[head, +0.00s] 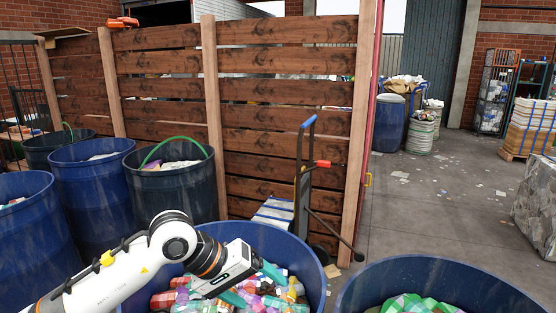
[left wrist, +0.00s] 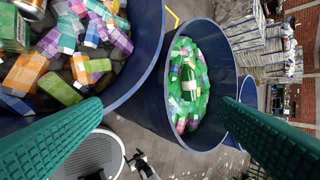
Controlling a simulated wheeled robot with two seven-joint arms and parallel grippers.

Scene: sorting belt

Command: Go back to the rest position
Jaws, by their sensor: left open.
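My left arm comes in from the lower left in the head view. Its gripper (head: 252,286) is over the blue barrel (head: 316,262) that holds colourful cartons and bottles (head: 292,293). The teal fingers are spread apart with nothing between them. In the left wrist view the two green fingers of the left gripper (left wrist: 163,103) stand wide apart and empty, and cartons and cans (left wrist: 75,62) fill the barrel at the left. My right gripper is not seen in either view.
Another blue barrel (head: 468,280) with green contents stands at the lower right. Several barrels (head: 90,183) stand at the left, before a wooden slat fence (head: 285,90). A hand truck (head: 303,190) leans by the fence. Open concrete floor (head: 432,205) lies to the right.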

